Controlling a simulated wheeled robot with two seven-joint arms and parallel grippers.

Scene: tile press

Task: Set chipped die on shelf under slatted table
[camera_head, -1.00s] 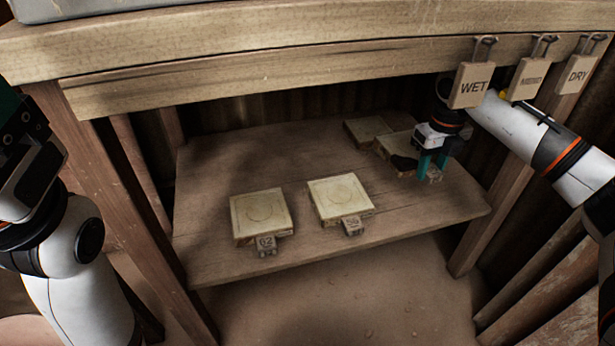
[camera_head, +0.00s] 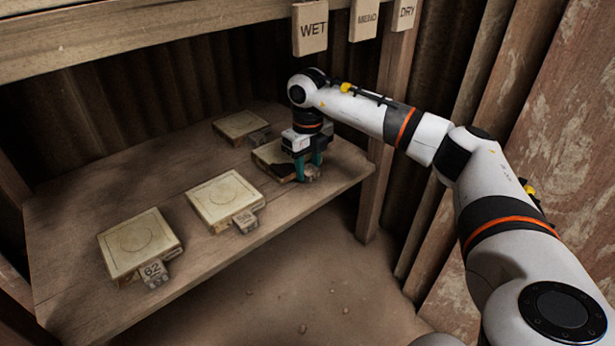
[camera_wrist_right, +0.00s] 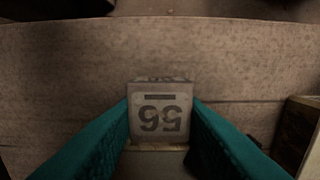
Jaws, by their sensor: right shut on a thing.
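The chipped die (camera_head: 268,152) is a pale square block with a dark, broken-looking corner. It is at the right part of the shelf (camera_head: 75,215) under the table, and looks to rest flat on it. My right gripper (camera_head: 308,168) points down at its front edge, shut on its small handle block. In the right wrist view, the handle block (camera_wrist_right: 160,112) sits between the teal fingers, its number upside down, apparently 56. The gripper and wrist hide part of the die in the head view. My left gripper is out of view.
Two pale dies, one at front left (camera_head: 138,243) and one in the middle (camera_head: 224,199), have numbered handles. Another die (camera_head: 240,125) lies behind. A table leg (camera_head: 378,190) stands right of my gripper. WET (camera_head: 311,28), a middle tag, and DRY (camera_head: 403,14) hang above.

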